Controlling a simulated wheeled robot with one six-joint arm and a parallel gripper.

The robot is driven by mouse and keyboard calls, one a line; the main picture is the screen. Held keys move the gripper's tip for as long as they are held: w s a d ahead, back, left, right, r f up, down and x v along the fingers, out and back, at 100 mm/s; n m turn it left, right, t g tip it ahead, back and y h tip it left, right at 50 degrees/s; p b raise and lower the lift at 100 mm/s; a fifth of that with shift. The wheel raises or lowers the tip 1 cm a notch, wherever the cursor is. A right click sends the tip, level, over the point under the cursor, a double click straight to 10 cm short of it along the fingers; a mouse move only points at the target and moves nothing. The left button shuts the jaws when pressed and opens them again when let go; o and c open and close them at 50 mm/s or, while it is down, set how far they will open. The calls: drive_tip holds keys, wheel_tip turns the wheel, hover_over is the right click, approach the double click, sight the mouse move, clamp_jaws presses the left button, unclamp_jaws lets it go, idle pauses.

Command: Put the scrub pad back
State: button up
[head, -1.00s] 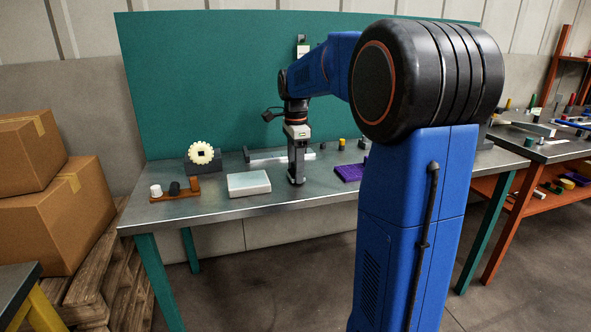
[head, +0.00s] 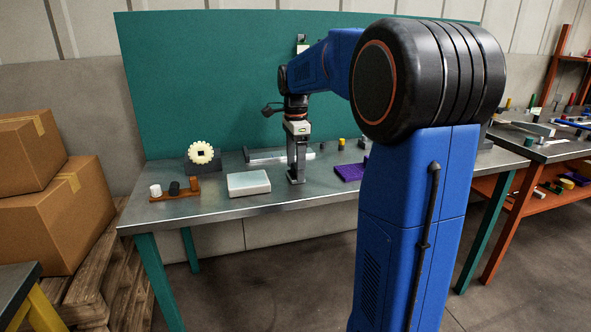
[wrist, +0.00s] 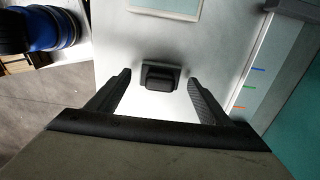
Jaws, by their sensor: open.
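A small dark block with a wider base (wrist: 159,77) stands on the metal bench top between my fingertips in the wrist view. It may be the scrub pad, but its kind cannot be told for sure. My gripper (head: 296,178) points down just above the bench, right of the pale box. In the wrist view my gripper (wrist: 163,88) is open, with one finger on each side of the block and a visible gap to each finger. In the head view the block is hardly distinguishable from the fingers.
The pale box (head: 249,183) lies left of my gripper. A brown rack (head: 175,190) and a cream gear (head: 201,153) are farther left. A long metal piece (head: 265,154) lies behind. A purple tray (head: 348,172) is to the right. Bare bench (head: 318,184) lies between.

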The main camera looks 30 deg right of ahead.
wheel_tip(320, 180, up, 11)
drive_tip(key=shift+f, duration=0.15)
drive_tip(key=s+a+f+n+t, duration=0.1)
drive_tip(key=s+a+f+n, duration=0.4)
drive_tip(key=s, duration=0.5)
drive_tip(key=s+a+f+n+t, duration=0.2)
drive_tip(key=s+a+f+n, duration=0.3)
drive_tip(key=s+f+n, duration=0.3)
drive_tip(key=s+a+f+n+t, duration=0.1)
drive_tip(key=s+a+f+n, duration=0.4)
drive_tip(key=s+n, duration=0.3)
drive_tip(key=s+f, duration=0.1)
drive_tip(key=s, duration=0.3)
drive_tip(key=shift+s+a+f+t, duration=0.15)
drive_tip(key=shift+a+f+t, duration=0.25)
